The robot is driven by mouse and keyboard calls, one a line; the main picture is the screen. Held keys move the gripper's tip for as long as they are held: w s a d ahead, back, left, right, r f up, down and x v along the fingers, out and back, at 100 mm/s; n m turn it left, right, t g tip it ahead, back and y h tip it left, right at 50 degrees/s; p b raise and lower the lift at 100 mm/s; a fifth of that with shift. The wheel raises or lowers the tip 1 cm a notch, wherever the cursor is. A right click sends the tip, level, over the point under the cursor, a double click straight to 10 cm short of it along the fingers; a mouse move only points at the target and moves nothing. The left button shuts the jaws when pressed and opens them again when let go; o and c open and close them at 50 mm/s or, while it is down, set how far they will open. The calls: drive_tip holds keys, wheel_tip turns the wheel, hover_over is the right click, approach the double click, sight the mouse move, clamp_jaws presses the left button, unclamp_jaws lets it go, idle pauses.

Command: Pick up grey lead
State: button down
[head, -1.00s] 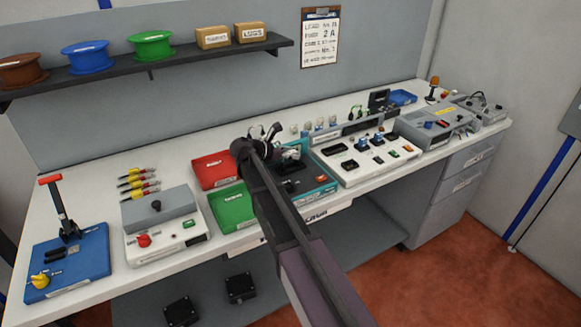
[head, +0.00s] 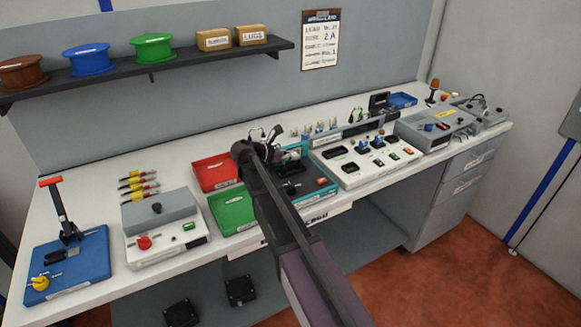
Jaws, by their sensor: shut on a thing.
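My gripper (head: 267,136) is above the middle of the bench, behind the end of my arm and near the teal fixture (head: 325,187). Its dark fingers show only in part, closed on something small. The held piece is largely hidden, so its grey colour and shape cannot be made out clearly. Several small leads or clips (head: 320,127) stand in a row at the back of the bench, right of my gripper. A green lead (head: 365,114) is further right.
A red bin (head: 215,173) and a green bin (head: 232,208) lie left of my arm. A white panel with switches (head: 365,160) and a grey box (head: 437,128) stand to the right. A blue lever press (head: 68,262) is at far left. A shelf with spools (head: 150,69) is above.

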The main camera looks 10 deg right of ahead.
drive_tip(key=shift+r, duration=0.15)
wheel_tip(320, 180, up, 4)
drive_tip(key=p, duration=0.3)
drive_tip(key=shift+f+p, duration=0.25)
drive_tip(key=shift+p, duration=0.15)
drive_tip(key=s+d+r+p, duration=0.1)
drive_tip(key=s, duration=1.5)
drive_tip(key=shift+d, duration=0.4)
drive_tip(key=shift+r, duration=0.1)
drive_tip(key=shift+a, duration=0.15)
